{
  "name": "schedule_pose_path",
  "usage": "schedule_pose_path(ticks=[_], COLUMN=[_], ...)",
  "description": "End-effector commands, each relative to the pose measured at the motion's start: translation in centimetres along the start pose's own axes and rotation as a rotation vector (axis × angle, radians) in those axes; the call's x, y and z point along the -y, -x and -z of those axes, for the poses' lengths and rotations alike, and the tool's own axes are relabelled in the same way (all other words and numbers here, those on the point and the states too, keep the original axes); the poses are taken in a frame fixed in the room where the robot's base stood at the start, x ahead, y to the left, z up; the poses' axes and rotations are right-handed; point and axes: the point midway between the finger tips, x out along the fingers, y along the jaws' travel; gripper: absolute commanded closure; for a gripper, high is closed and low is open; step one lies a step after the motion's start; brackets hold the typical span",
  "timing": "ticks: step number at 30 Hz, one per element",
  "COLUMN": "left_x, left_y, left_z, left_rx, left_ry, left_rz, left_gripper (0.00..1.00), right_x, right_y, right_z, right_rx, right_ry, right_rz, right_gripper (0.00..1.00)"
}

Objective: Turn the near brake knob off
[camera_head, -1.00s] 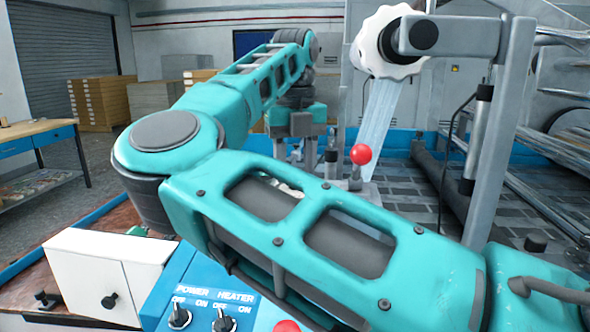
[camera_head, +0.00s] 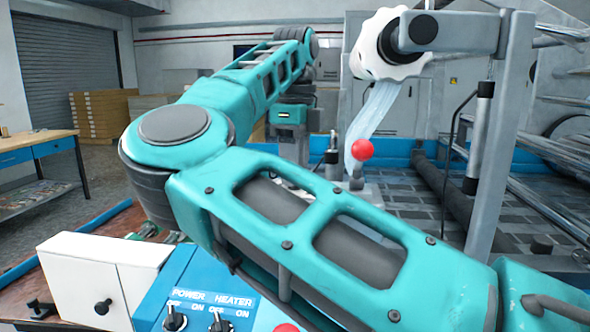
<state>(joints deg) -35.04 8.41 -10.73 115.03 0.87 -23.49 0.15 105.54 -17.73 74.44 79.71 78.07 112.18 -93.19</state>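A white roll (camera_head: 374,52) hangs at the top on a grey mount, with a dark round cap (camera_head: 422,29) facing me. I cannot tell whether this cap is the near brake knob; no brake label shows. A pale film strip (camera_head: 372,118) hangs from the roll, curving down behind a red ball knob (camera_head: 362,149). My teal arm crosses the view from lower right to an elbow at left, then reaches away to a wrist above the machine. My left gripper is not clearly visible.
A blue panel (camera_head: 158,290) with POWER and HEATER switches stands at the bottom beside a white box (camera_head: 82,272). A grey upright post (camera_head: 503,140) and metal rollers (camera_head: 562,125) occupy the right. A wooden workbench (camera_head: 42,139) stands at left.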

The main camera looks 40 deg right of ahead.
Motion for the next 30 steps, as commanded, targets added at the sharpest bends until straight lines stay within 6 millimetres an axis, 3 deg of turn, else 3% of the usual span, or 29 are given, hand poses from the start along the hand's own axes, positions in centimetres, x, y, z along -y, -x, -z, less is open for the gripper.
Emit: schedule_pose_path(ticks=[30], left_x=[-1.2], left_y=[-2.0], left_z=[-0.4], left_rx=[-0.021], left_ry=[0.002], left_rz=[-0.034], left_gripper=[0.57], right_x=[0.0], right_y=[-0.1], right_z=[0.0], right_rx=[0.002], right_ry=[0.932], right_rz=[0.004], right_gripper=[0.86])
